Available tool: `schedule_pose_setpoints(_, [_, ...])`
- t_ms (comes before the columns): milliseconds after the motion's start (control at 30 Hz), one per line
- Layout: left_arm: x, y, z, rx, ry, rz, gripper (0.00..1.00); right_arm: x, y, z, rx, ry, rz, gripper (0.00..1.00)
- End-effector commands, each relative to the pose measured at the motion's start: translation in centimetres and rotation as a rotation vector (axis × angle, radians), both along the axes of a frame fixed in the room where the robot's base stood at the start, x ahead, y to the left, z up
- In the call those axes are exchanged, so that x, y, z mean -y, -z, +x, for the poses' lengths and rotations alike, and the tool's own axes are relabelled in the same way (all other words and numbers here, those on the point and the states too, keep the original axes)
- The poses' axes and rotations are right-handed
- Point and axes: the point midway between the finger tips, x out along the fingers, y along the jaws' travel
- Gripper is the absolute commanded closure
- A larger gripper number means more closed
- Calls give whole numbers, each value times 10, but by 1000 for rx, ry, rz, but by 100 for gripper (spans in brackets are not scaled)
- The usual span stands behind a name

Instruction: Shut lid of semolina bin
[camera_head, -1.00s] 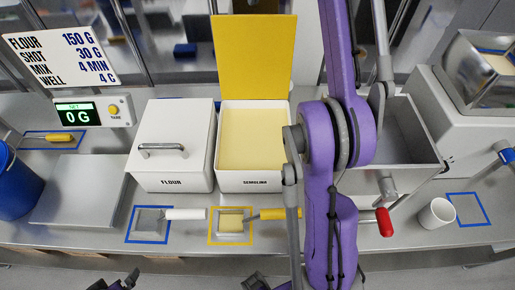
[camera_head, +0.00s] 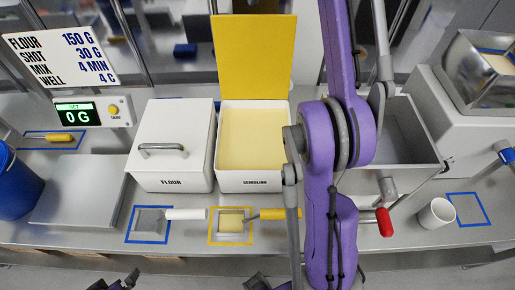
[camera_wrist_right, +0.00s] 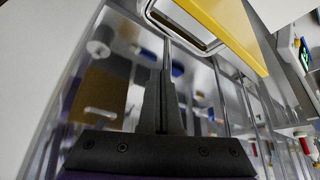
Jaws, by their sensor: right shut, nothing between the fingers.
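The semolina bin (camera_head: 254,182) is a white box at the middle of the bench, with pale yellow semolina (camera_head: 252,138) inside. Its lid (camera_head: 254,55) stands upright at the back edge, yellow face toward me, so the bin is open. My right gripper (camera_wrist_right: 167,50) is shut and empty in the right wrist view. There its fingertips appear close to the lid's yellow part (camera_wrist_right: 235,35); I cannot tell if they touch. In the head view I cannot make out the right gripper.
The closed flour bin (camera_head: 170,178) stands directly left. A yellow-handled scoop (camera_head: 270,214) and a white-handled scoop (camera_head: 185,213) lie in front. My purple right arm covers the area right of the semolina bin. A white mug (camera_head: 437,213) stands at right.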

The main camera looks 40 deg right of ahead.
Motion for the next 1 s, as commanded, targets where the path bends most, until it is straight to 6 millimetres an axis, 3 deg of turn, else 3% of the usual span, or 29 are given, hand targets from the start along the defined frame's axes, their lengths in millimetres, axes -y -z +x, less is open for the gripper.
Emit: schedule_pose_setpoints(1000, [0,48,-13,-25,0,0,0,0,59,0,-1,0,0,100])
